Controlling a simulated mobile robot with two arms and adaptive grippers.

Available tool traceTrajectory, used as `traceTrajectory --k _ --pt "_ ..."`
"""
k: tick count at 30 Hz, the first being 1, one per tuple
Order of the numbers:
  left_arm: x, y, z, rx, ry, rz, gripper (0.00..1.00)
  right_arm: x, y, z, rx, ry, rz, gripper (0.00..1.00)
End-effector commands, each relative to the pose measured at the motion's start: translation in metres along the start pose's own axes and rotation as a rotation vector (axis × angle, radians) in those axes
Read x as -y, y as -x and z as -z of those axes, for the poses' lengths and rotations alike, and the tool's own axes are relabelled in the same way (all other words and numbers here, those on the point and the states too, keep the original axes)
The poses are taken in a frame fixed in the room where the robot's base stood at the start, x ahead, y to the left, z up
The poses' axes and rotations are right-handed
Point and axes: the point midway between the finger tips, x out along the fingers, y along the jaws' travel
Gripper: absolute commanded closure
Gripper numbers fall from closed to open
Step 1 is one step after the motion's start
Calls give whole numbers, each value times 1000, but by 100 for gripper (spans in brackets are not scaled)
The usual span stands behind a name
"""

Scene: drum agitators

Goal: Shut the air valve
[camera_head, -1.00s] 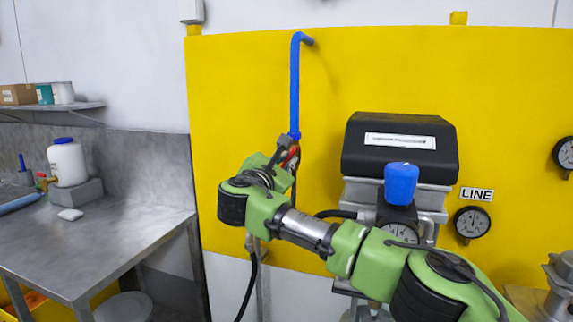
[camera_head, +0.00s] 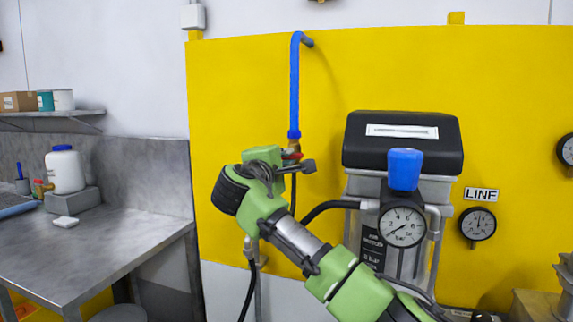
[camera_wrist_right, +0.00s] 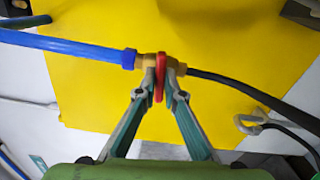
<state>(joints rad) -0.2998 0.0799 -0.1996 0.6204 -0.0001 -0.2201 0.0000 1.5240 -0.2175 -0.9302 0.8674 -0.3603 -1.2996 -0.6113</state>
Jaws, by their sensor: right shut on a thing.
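The air valve (camera_head: 294,147) is a small brass fitting at the lower end of a blue pipe (camera_head: 294,90) on the yellow panel. Its red handle (camera_head: 291,155) is partly hidden by my right gripper (camera_head: 300,165) in the head view. In the right wrist view, the red handle (camera_wrist_right: 159,90) lies between the two fingertips of my right gripper (camera_wrist_right: 165,92), which is shut on it. There the handle stands across the line of the blue pipe (camera_wrist_right: 70,45) and the black hose. My left gripper is not in view.
Right of the valve stands a regulator unit with a blue knob (camera_head: 404,168) and a gauge (camera_head: 402,226). A LINE gauge (camera_head: 477,224) is farther right. A metal bench (camera_head: 120,235) with a white bottle (camera_head: 66,170) stands at the left.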

Motion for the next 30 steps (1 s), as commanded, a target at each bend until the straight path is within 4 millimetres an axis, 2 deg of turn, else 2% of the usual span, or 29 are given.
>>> traceTrajectory --k 1,12,26,27,28,30 --pt "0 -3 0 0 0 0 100 4 0 1 0 -29 7 100" --pt "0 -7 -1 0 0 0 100 3 0 1 0 -151 7 100" --pt "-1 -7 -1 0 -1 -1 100 3 0 1 0 -164 7 100" --pt "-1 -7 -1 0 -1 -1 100 3 0 1 0 -164 7 86" --pt "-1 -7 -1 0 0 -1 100 3 0 1 0 -164 7 78" --pt "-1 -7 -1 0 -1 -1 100 3 0 1 0 -163 6 74"
